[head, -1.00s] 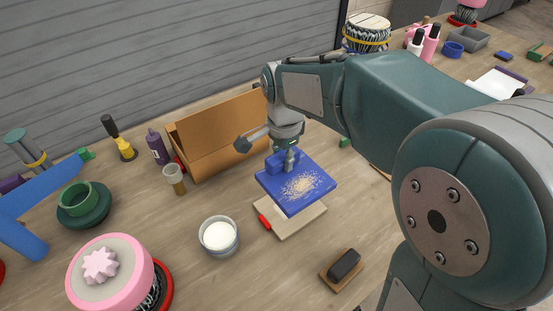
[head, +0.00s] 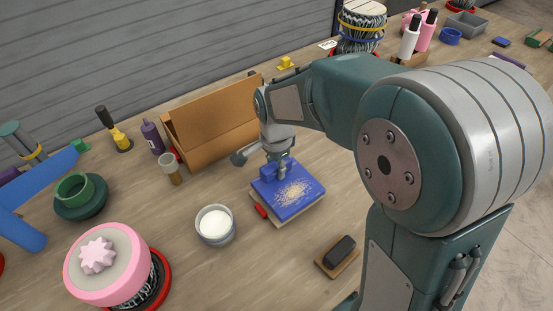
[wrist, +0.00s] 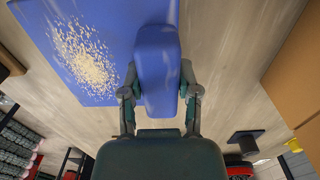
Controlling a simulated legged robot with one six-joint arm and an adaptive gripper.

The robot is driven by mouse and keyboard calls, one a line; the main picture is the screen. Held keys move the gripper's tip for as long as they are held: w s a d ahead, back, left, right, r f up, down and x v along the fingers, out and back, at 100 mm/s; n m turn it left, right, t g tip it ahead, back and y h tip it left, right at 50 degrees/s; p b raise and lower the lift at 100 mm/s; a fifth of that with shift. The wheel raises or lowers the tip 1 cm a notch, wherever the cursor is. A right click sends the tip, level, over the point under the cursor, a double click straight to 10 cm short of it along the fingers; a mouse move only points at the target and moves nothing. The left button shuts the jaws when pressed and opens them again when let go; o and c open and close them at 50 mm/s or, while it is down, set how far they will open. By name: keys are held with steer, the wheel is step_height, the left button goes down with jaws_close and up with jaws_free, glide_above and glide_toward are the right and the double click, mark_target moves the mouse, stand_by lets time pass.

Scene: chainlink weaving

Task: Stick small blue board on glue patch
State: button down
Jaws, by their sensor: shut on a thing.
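My gripper (head: 281,164) is shut on the raised block; the wrist view shows the block (wrist: 157,75) between my two fingers (wrist: 158,95). The blue board lies over a pale flat board (head: 310,212) and hides most of it. I cannot tell whether the two touch.
A red piece (head: 261,211) lies at the pale board's left side. A white-filled cup (head: 215,226) stands to the left, an open orange-brown box (head: 205,143) behind, and a black-topped brush (head: 340,252) in front right. Bare tabletop lies between them.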

steer(key=shift+a+f, duration=0.5)
steer(key=shift+f, duration=0.05)
steer(key=shift+d, duration=0.45)
steer(key=shift+a, duration=0.3)
steer(key=shift+c, duration=1.3)
jaws_free()
steer(key=shift+d, duration=0.15)
